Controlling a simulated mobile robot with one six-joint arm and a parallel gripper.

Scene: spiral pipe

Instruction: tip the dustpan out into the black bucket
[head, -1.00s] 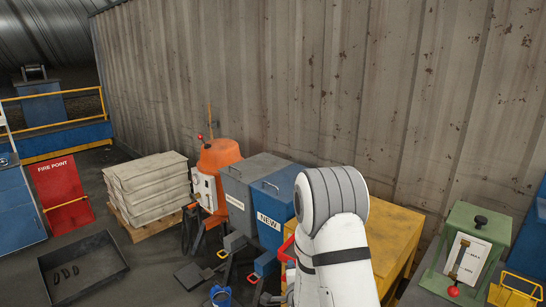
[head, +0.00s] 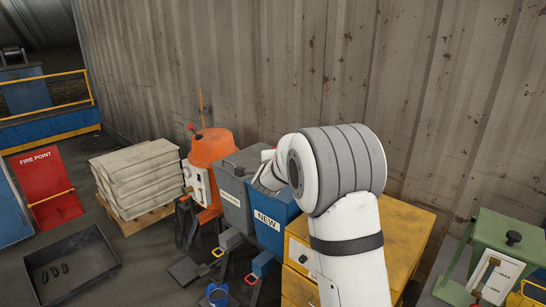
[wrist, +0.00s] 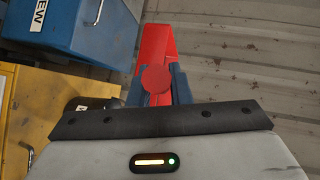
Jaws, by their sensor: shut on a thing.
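My gripper (wrist: 158,92) shows in the wrist view, its blue fingers shut on a red thing that looks like the dustpan (wrist: 156,42). A round red end sits between the fingers and a flat red part reaches away beyond them. Whether anything lies in the dustpan cannot be seen.
The blue NEW bin (head: 270,222) and grey bin (head: 236,195) stand beside a yellow cabinet (head: 405,225). An orange machine (head: 208,150), stacked sacks (head: 135,175) and a black floor tray (head: 95,250) lie left. A green box (head: 505,240) stands right. The corrugated wall (head: 250,70) is behind.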

